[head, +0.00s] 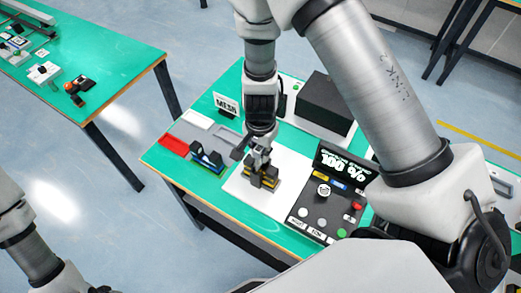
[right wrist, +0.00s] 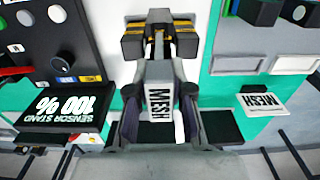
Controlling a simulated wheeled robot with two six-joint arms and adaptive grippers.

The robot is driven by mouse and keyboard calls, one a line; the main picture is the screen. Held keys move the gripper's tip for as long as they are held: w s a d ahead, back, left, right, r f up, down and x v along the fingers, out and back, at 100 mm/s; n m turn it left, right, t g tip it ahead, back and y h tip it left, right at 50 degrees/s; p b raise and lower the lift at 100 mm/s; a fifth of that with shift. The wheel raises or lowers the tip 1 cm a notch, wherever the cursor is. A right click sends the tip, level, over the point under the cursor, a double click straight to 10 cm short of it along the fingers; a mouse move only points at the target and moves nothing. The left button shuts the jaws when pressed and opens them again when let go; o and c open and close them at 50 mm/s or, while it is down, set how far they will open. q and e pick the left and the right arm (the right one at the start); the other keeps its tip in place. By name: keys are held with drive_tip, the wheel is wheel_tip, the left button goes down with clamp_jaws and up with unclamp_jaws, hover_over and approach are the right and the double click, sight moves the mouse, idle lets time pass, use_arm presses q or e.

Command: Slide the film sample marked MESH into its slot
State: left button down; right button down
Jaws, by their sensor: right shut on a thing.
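The film sample marked MESH (right wrist: 158,98) is a light grey block with a dark label, upright in the right wrist view. My right gripper (right wrist: 160,125) is shut on it, with a dark finger on each side. In the head view my right gripper (head: 260,150) points down over a white plate, just behind a black holder with yellow stripes (head: 264,179). The holder (right wrist: 160,38) lies just beyond the sample in the wrist view; I cannot tell whether they touch. A white MESH sign (head: 227,104) stands at the back left. My left gripper is outside the views.
A panel with buttons (head: 322,217) and a display reading 100 % (head: 343,171) stands right of the holder. A blue and black fixture (head: 208,158) and a red tray (head: 173,145) are to the left. A black box (head: 325,103) stands behind. Another green table (head: 110,60) is at far left.

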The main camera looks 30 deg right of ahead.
sight(261, 165)
drive_tip(key=shift+f+b, duration=2)
drive_tip(key=shift+f, duration=0.25)
drive_tip(key=c, duration=1)
unclamp_jaws()
drive_tip(key=shift+o, duration=0.2)
drive_tip(key=shift+r, duration=0.1)
wheel_tip(261, 165, up, 12)
drive_tip(key=shift+s+f, duration=0.1)
drive_tip(key=shift+f, duration=0.15)
drive_tip(key=shift+r, duration=0.2)
